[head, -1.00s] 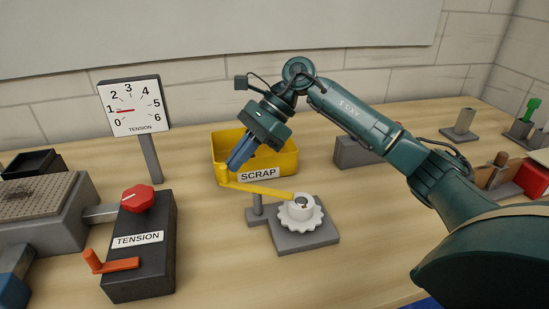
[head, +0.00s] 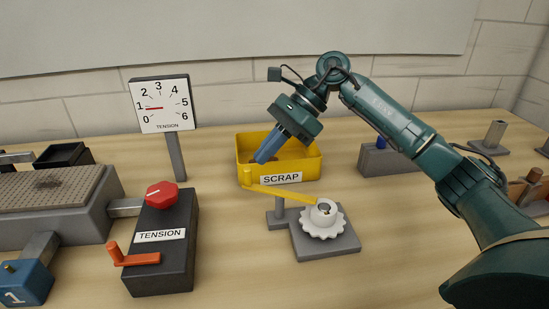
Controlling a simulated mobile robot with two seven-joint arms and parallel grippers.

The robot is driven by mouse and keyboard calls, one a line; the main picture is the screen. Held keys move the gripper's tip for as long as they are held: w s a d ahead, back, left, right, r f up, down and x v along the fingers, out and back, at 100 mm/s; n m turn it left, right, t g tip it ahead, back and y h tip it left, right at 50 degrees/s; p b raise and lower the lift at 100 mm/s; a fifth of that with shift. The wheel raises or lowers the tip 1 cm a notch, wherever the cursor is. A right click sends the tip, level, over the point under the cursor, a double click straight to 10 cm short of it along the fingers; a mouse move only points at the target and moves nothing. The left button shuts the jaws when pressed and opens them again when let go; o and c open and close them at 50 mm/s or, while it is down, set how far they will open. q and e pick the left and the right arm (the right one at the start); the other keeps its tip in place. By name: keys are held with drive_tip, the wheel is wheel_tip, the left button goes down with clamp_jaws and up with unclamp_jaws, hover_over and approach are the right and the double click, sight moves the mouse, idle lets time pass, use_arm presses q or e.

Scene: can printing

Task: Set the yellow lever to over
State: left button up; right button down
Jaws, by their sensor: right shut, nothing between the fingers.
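The yellow lever (head: 284,193) is a long flat arm with a short upright knob at its far left end. It runs from the white hub (head: 323,210) on a scalloped white wheel toward the back left. The hub and wheel sit on a grey base plate (head: 340,243). My left gripper is out of view.
The yellow scrap bin (head: 308,168) stands right behind the lever. To the left are the tension box (head: 160,260) with a red knob (head: 162,195) and orange crank (head: 135,257), and the tension gauge (head: 165,103) reading about 1.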

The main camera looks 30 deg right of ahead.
drive_tip(key=v, duration=1.1)
drive_tip(key=shift+d, duration=0.2)
drive_tip(key=shift+s+f, duration=0.1)
drive_tip(key=shift+s, duration=0.05)
